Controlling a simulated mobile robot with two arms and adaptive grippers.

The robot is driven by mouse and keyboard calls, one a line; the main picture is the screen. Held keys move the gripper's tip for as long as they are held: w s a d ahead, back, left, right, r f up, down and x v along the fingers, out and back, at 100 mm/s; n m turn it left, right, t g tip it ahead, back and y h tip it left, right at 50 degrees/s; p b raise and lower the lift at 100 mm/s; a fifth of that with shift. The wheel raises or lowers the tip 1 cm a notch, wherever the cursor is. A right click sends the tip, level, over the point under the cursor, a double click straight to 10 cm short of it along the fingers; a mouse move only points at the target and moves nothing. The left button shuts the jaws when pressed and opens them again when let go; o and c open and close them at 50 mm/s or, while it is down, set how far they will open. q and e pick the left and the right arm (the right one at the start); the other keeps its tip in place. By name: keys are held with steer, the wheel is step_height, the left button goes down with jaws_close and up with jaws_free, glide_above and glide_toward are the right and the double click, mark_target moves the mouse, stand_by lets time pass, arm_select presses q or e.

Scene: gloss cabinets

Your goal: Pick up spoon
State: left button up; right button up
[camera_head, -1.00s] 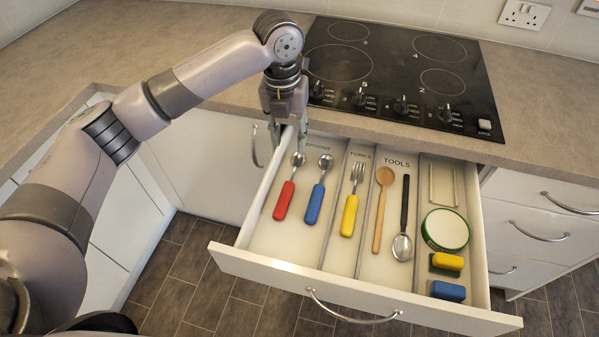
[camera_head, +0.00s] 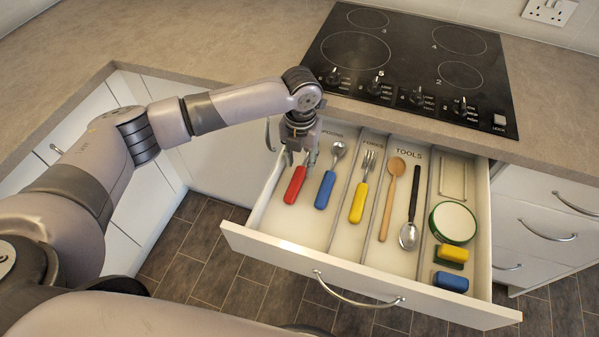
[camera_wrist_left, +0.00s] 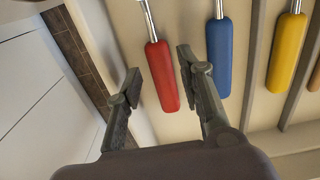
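The red-handled spoon (camera_head: 295,185) lies in the left compartment of the open drawer (camera_head: 270,243), its bowl end hidden behind my left gripper (camera_head: 300,158) in the head view. The blue-handled spoon (camera_head: 326,189) lies to its right in the same compartment. My left gripper is open and hangs over the upper end of the red spoon. In the left wrist view, the red handle (camera_wrist_left: 161,76) shows between the open fingers (camera_wrist_left: 160,68), and the blue handle (camera_wrist_left: 219,56) is right of them. Contact cannot be told. My right gripper is not in view.
Right of the spoons lie a yellow-handled fork (camera_head: 359,200), a wooden spoon (camera_head: 391,198) and a black-handled spoon (camera_head: 411,215). The far-right compartment holds a round green-rimmed item (camera_head: 453,223) and sponges (camera_head: 451,282). Compartment dividers, the drawer's left wall and the worktop (camera_head: 215,70) bound the space.

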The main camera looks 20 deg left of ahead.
mark_target(299, 172)
arm_select(q)
step_height(299, 172, down, 4)
steer(key=shift+s+a, duration=0.1)
steer(key=shift+c, duration=0.4)
jaws_close()
